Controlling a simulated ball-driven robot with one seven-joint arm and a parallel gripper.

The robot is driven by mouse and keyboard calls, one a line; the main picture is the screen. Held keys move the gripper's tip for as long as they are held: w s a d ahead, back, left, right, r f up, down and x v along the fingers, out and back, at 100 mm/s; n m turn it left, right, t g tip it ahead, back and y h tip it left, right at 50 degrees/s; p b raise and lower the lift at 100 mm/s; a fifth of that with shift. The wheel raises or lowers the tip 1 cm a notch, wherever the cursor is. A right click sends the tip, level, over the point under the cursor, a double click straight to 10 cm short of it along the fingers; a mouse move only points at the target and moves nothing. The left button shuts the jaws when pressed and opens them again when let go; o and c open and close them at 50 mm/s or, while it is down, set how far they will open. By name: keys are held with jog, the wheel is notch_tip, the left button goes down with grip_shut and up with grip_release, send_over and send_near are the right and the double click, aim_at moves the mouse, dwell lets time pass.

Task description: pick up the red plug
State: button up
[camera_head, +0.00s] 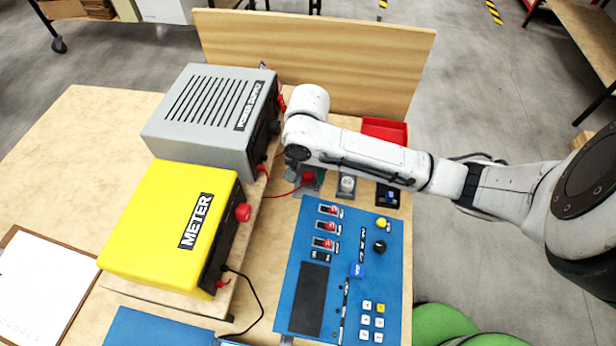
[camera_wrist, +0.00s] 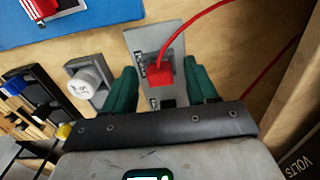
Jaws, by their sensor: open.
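The red plug (camera_wrist: 160,75) sits in a grey upright socket plate (camera_wrist: 150,42) in the wrist view, with a red cable (camera_wrist: 200,20) curving away to the upper right. My gripper (camera_wrist: 163,78) is open, with one green finger on each side of the plate and the plug between them. I cannot tell whether either finger touches. In the head view the red plug (camera_head: 308,177) shows just below the end of my arm, beside the blue panel. My fingers are mostly hidden there.
A yellow meter (camera_head: 170,220) and a grey power unit (camera_head: 205,115) stand left. The blue control panel (camera_head: 310,255) lies in front. A white knob on a grey mount (camera_head: 347,184) is close right of the plug. A red tray (camera_head: 385,130) and wooden board (camera_head: 320,60) are behind.

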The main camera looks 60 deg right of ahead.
aim_at(308, 175)
jog(key=shift+c, duration=0.3)
grip_shut()
jog(key=shift+r, duration=0.1)
jog(key=shift+r, duration=0.45)
notch_tip(308, 175, up, 2)
jog(key=shift+r, duration=0.1)
jog(key=s+d+r+p, duration=0.1)
jog(key=s+d+r, duration=0.1)
jog(key=s+r, duration=0.7)
jog(key=shift+s+d+r+p, duration=0.15)
jog(key=shift+s+r+p, duration=0.25)
jog(key=shift+s, duration=2)
